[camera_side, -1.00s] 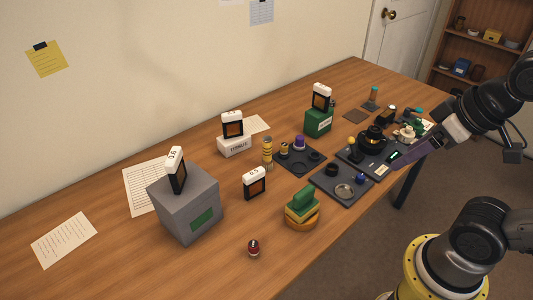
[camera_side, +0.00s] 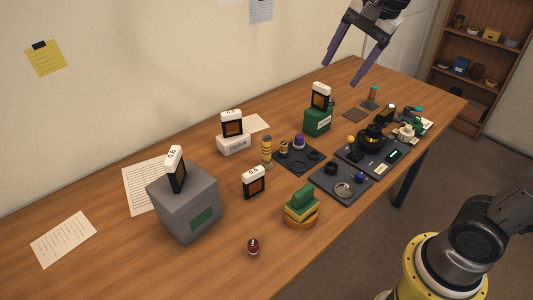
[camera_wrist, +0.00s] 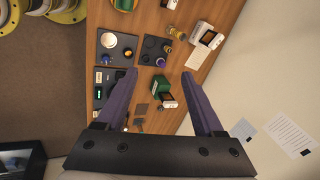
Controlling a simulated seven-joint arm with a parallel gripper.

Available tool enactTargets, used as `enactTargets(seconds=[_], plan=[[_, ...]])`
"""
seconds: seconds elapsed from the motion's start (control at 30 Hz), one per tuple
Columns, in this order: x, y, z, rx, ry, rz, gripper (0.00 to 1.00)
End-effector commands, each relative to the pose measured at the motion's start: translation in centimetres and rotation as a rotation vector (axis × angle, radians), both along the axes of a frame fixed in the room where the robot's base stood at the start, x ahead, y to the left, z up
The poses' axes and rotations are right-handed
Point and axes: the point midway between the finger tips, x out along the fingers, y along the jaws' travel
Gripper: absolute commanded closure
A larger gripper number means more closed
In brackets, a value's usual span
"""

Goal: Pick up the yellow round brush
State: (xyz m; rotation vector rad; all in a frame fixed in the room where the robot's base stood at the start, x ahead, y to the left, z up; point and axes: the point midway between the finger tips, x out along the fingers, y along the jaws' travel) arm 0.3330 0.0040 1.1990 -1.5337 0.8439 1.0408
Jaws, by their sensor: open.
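My gripper (camera_side: 339,75) is open and empty, high above the far end of the table. In the wrist view its two purple fingers (camera_wrist: 158,74) stand wide apart. I cannot tell for sure which thing is the yellow round brush. A small yellow-topped cylinder (camera_side: 284,147) stands upright on a dark tray (camera_side: 296,168), beside a purple-topped one (camera_side: 299,142). A taller yellow-banded cylinder (camera_side: 267,151) stands just left of that tray. A yellow ball (camera_side: 351,140) shows beside a black lens part (camera_side: 371,138). All are well clear of my fingers.
A green box (camera_side: 318,122) and a white box (camera_side: 234,145) carry white-topped frames. A grey box (camera_side: 186,205) stands at left. Dark trays fill the right side. The wall is behind.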

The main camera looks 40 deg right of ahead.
Motion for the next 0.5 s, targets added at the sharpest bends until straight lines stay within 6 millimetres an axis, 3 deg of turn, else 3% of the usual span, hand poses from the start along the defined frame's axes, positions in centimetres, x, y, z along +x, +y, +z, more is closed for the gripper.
enactTargets(seconds=[0.03, 0.27, 0.4, 0.5], plan=[[2.4, 0.1, -0.4, 0.026, 0.028, -0.065, 0.31], [11.4, 0.6, -4.0, 0.104, 0.138, -0.320, 0.31], [16.0, 0.9, -8.3, 0.116, 0.211, -0.408, 0.31], [18.4, 1.1, -11.8, 0.106, 0.262, -0.421, 0.31]])
